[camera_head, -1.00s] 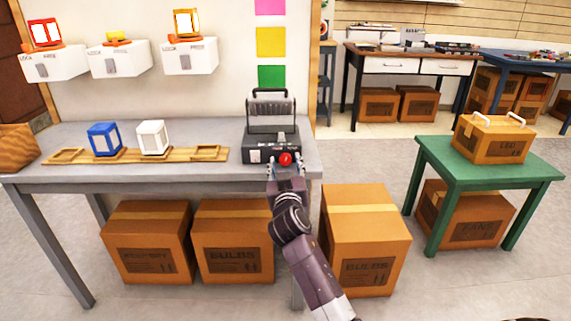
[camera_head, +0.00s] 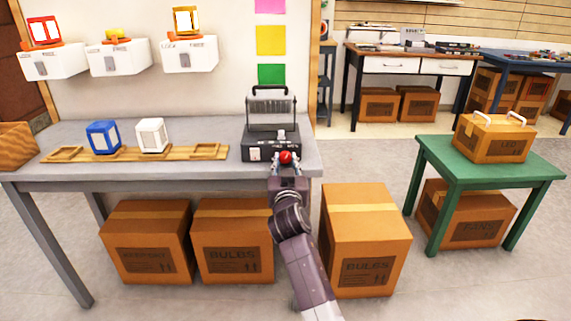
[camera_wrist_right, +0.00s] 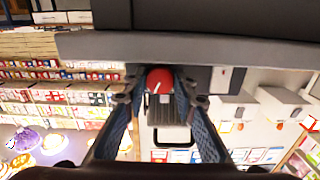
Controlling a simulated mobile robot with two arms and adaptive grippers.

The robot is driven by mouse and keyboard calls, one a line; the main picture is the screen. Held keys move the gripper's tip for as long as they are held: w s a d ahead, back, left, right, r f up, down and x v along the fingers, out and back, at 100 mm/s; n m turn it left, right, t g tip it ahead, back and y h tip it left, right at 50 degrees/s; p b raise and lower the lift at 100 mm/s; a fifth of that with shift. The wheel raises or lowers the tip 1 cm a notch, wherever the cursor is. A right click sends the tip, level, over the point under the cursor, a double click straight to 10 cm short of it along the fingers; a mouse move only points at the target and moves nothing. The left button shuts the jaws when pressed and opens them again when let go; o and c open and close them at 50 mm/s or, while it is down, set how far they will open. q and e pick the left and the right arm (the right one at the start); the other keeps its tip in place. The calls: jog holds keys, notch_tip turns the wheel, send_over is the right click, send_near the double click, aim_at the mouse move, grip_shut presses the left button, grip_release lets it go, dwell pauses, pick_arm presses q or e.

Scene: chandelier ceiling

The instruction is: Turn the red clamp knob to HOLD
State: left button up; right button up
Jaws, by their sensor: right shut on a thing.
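The red clamp knob (camera_head: 286,157) is on the front of a dark box-shaped device (camera_head: 259,148) with a raised handle frame, at the right end of the grey table. My right gripper (camera_head: 286,165) is at the knob, its fingers on either side and shut on it. In the right wrist view the red knob (camera_wrist_right: 160,80) sits between the two fingertips (camera_wrist_right: 160,92), with a pale line on its face. The HOLD marking is too small to read. My left gripper is not in view.
The grey table (camera_head: 215,180) also bears a wooden rack (camera_head: 110,155) with a blue block (camera_head: 103,137) and a white block (camera_head: 151,135). Cartons (camera_head: 366,240) stand below.

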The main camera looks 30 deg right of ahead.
jog(key=shift+m, duration=1.6)
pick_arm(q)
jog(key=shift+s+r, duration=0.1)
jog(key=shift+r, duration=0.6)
pick_arm(e)
jog(key=shift+m, duration=0.5)
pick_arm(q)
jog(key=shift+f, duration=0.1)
pick_arm(e)
jog(key=shift+f, duration=0.1)
jog(key=o, duration=1.2)
jog(key=shift+c, duration=0.2)
